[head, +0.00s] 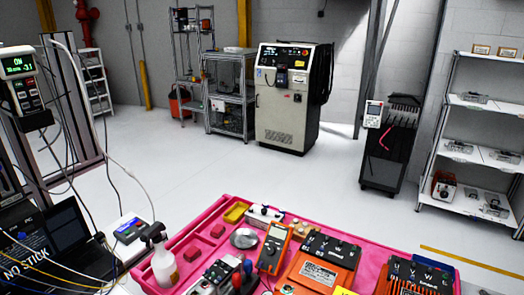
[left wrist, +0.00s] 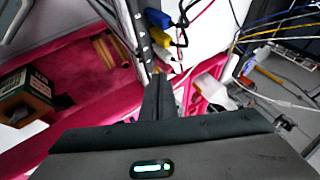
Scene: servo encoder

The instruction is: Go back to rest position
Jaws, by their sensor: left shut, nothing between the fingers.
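My left gripper (left wrist: 158,82) shows in the left wrist view as dark fingers closed together, with nothing between them. It hangs near the pink cart (left wrist: 110,82); I cannot tell how far it is from the cart's surface. Neither of my grippers shows in the head view, and my right gripper is in no view. In the head view the pink cart's rim (head: 425,256) is at the bottom centre, with tools and instruments on its top.
A spray bottle (head: 163,262), an orange multimeter (head: 272,247) and orange test boxes (head: 325,262) crowd the cart. A laptop (head: 62,235) and loose cables are at left. Blue and yellow connectors (left wrist: 160,20) show near the left gripper. The floor (head: 260,175) behind the cart is clear.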

